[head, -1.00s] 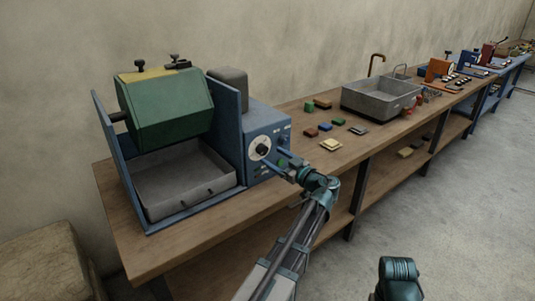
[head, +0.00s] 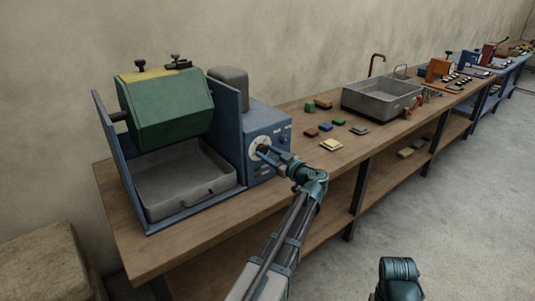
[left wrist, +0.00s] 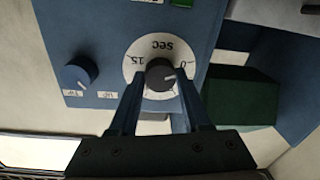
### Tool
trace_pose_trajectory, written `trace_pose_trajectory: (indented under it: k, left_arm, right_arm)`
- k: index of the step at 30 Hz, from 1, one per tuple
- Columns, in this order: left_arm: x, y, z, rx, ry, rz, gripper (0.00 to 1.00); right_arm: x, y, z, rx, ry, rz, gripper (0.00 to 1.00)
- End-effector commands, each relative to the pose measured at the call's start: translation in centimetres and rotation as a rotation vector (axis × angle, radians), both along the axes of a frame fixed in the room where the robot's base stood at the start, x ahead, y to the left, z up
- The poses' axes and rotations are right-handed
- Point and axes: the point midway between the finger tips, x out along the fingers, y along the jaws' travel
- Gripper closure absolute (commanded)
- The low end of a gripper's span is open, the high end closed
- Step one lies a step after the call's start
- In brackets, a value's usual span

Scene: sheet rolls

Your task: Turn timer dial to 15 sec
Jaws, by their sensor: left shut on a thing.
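The timer dial is a black round knob (left wrist: 160,73) on a white dial plate (left wrist: 145,48) marked SEC, 15 and 0. A light line on the knob points to the right, toward the 0 side. In the head view the dial plate (head: 254,146) is on the front of a blue machine housing, partly hidden by my gripper. My left gripper (head: 266,152) reaches in from the front. In the left wrist view its two fingers stand on either side of the knob, shut on it. My right gripper is not in view.
A blue knob (left wrist: 76,75) sits beside the dial on the panel. The green drum (head: 165,110) hangs over a grey tray (head: 185,180) at the left. Small coloured blocks (head: 325,127) lie on the wooden bench near a grey sink (head: 378,97).

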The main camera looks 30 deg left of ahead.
Motion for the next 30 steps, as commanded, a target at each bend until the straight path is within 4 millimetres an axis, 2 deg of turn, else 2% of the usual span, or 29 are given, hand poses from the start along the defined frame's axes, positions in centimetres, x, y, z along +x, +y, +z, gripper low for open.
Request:
trace_pose_trajectory:
  k: [1,4,17,30]
  left_arm:
    - [-0.02,0.00,0.00,0.000,0.000,0.001,0.83]
    - [-0.02,0.00,0.00,0.000,0.000,0.001,1.00]
    - [-0.04,-0.02,-0.09,0.036,0.089,0.001,1.00]
    - [-0.09,0.00,-0.16,0.186,0.450,0.000,1.00]
  right_arm:
    - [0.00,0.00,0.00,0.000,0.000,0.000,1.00]
    - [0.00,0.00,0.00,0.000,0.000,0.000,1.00]
    - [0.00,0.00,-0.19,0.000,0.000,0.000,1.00]
    - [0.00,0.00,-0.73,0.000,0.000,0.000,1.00]
